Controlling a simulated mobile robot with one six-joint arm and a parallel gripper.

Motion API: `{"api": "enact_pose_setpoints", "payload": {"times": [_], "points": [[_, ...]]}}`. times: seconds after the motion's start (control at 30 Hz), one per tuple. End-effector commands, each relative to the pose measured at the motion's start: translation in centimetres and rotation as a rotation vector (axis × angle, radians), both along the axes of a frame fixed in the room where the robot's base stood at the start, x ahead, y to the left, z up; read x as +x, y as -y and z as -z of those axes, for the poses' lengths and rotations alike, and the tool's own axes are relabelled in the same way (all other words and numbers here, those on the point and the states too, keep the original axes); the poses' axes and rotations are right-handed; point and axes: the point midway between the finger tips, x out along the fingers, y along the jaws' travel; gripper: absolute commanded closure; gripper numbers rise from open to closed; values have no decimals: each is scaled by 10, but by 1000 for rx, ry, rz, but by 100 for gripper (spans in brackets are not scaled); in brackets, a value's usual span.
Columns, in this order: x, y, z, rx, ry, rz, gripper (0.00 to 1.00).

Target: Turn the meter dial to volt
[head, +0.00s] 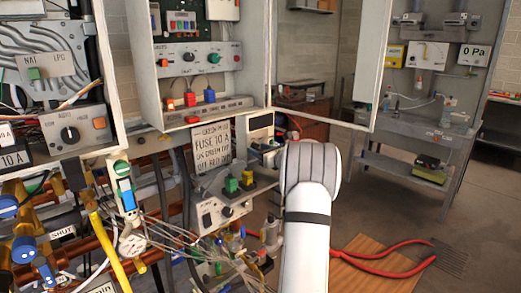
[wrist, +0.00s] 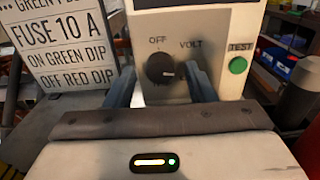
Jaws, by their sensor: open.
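The meter (wrist: 205,25) is a pale box with a grey panel in the wrist view. Its round black dial (wrist: 160,68) sits below the OFF label, with VOLT to the upper right. A small light mark on the dial seems to point right, not clearly at VOLT. My gripper (wrist: 160,76) is open, with one blue-grey finger on each side of the dial. I cannot tell whether either finger touches it. In the head view the meter (head: 261,124) shows partly beside my white arm, which hides the gripper and dial.
A green TEST button (wrist: 238,65) is right of the dial. A fuse sign (wrist: 66,45) stands close on the left; it also shows in the head view (head: 213,148). A control box with a knob (head: 222,211) and loose wires crowd the left of my arm.

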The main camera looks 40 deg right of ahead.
Motion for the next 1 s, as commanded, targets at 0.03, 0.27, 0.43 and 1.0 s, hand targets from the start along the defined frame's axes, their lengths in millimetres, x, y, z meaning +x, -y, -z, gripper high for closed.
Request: {"api": "enact_pose_setpoints", "payload": {"times": [0.03,0.27,0.43,1.0], "points": [[2,0,0,0,0,1,50],[1,1,0,0,0,2,50],[1,1,0,0,0,2,64],[0,2,1,-15,1,3,95]]}}
